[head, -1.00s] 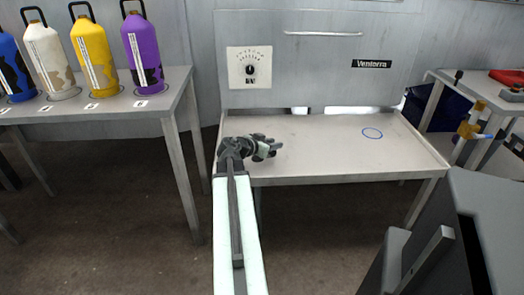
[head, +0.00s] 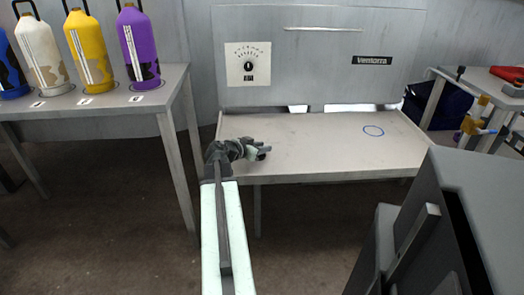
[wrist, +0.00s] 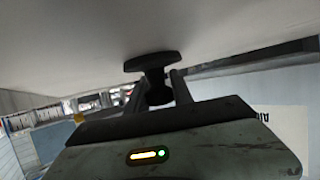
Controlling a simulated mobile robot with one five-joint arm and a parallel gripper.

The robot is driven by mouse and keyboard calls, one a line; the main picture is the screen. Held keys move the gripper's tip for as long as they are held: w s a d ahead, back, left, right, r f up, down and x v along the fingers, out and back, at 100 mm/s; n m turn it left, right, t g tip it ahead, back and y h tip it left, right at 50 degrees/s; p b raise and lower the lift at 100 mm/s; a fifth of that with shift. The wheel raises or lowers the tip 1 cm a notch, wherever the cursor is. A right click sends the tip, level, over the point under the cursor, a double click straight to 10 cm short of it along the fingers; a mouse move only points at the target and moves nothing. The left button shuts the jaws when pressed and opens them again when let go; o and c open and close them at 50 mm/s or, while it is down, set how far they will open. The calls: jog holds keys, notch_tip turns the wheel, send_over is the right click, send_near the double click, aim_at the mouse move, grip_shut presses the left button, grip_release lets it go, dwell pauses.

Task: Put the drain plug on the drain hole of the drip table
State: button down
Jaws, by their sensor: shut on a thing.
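The drip table (head: 310,155) is a pale metal table in the middle of the head view. My gripper (head: 260,151) is over the left front part of the table top. In the wrist view my gripper's fingers (wrist: 157,92) are shut on a dark, T-shaped drain plug (wrist: 152,63), with its wide cap beyond the fingertips. In the head view the plug is too small to tell from the gripper.
A panel with a dial (head: 248,63) stands behind the table. A side table (head: 175,85) at left holds several bottles, among them a purple one (head: 138,48). A grey cabinet (head: 465,200) stands close at front right. The table top between gripper and ring is clear.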

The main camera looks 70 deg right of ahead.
jog(key=c, duration=1.1)
grip_release()
jog(key=shift+r, duration=0.15)
jog(key=p+v, duration=0.3)
jog(key=v, duration=0.4)
jog(key=shift+s+r, duration=0.1)
jog(key=shift+a, duration=0.25)
jog(key=shift+w, duration=0.2)
